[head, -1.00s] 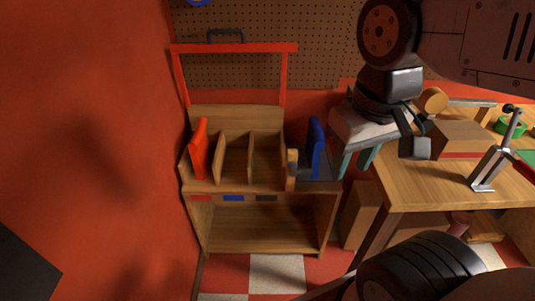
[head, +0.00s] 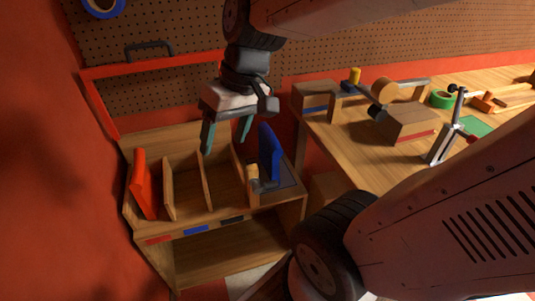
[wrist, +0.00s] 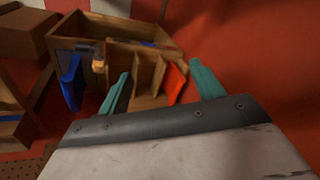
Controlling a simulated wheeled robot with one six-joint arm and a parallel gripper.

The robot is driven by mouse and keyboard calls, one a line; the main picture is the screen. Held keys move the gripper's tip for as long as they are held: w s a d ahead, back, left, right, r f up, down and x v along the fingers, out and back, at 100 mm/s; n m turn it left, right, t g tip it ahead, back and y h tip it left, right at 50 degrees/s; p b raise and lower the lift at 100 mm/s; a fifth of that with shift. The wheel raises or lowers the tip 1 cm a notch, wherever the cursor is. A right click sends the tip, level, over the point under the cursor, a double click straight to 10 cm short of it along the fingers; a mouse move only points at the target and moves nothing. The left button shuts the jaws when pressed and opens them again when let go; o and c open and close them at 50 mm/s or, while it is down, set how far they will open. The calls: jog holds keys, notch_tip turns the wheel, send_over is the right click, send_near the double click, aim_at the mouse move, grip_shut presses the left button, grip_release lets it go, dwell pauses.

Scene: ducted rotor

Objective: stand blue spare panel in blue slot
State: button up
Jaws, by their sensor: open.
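The blue spare panel (head: 270,155) stands upright at the right end of the wooden rack (head: 285,205), beside a small wooden block. It also shows in the wrist view (wrist: 71,82), left of my fingers. A blue label (head: 196,230) on the rack's front edge marks the blue slot, an empty space between wooden dividers. My gripper (head: 227,143) is open and empty, with teal fingers pointing down above the rack, left of the blue panel and apart from it. In the wrist view my gripper (wrist: 161,73) has its fingers spread wide over the rack.
A red panel (head: 144,183) leans in the rack's left slot. A red frame (head: 100,100) rises behind the rack, before a pegboard wall. A workbench (head: 350,145) with blocks, a clamp and green tape stands to the right. An orange-red wall closes the left.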

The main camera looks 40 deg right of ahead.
jog(key=w+d+f+t+y, duration=0.1)
jog(key=w+d+f, duration=0.1)
jog(key=w, duration=0.3)
jog(key=w+d+f+t+y, duration=0.1)
jog(key=w+d+f, duration=0.1)
jog(key=w, duration=0.3)
jog(key=m+t+h, duration=0.2)
jog(key=m+h, duration=0.3)
jog(key=m, duration=0.2)
send_near(272, 136)
jog(key=f, duration=0.2)
jog(key=w+f, duration=0.1)
jog(key=f, duration=0.2)
jog(key=shift+w+a, duration=0.1)
jog(key=shift+w, duration=0.1)
jog(key=shift+x, duration=0.95)
jog(key=shift+w+d+r+x, duration=0.1)
jog(key=shift+w+x, duration=0.05)
jog(key=shift+x, duration=0.8)
jog(key=shift+w+d+r+x, duration=0.1)
jog(key=shift+w+x, duration=0.1)
jog(key=shift+x, duration=0.75)
jog(key=shift+w+r+x, duration=0.1)
jog(key=shift+w+x, duration=0.05)
jog(key=shift+x, duration=0.8)
grip_shut()
